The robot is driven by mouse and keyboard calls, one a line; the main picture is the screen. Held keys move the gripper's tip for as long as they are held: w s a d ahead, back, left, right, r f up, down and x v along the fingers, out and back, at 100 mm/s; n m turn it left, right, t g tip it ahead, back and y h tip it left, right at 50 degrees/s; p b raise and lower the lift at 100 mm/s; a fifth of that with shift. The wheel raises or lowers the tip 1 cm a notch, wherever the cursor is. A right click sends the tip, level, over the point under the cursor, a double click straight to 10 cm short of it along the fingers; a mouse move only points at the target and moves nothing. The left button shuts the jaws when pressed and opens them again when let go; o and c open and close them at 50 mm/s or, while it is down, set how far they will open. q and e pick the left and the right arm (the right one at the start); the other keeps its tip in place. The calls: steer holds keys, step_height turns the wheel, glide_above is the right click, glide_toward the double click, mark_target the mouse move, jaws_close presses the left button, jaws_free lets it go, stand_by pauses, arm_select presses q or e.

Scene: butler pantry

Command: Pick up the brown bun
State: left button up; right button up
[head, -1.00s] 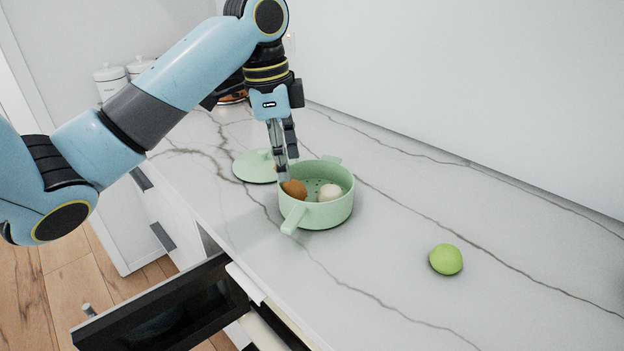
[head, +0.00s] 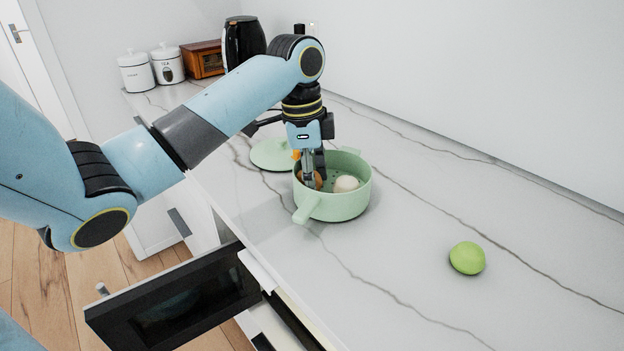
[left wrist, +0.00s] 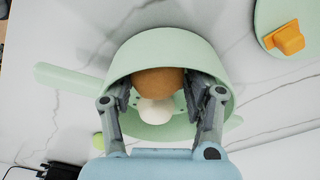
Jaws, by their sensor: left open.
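The brown bun (left wrist: 158,80) lies inside the green steamer pot (head: 340,208), against its wall. A white bun (head: 346,184) lies beside it in the pot, and it also shows in the left wrist view (left wrist: 155,112). My left gripper (head: 314,184) reaches down into the pot from above. In the left wrist view its open fingers (left wrist: 162,95) stand on either side of the brown bun. I cannot tell whether they touch it. In the head view the fingers hide part of the brown bun (head: 318,178). My right gripper is not in view.
The green lid (head: 270,155) with an orange knob lies behind the pot. A green round fruit (head: 467,258) sits on the counter at the right. An oven door (head: 175,300) hangs open below the counter.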

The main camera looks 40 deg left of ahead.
arm_select(q)
steer(key=shift+c, duration=0.2)
steer(key=c, duration=0.8)
steer(key=shift+r, duration=0.1)
steer(key=shift+r, duration=0.1)
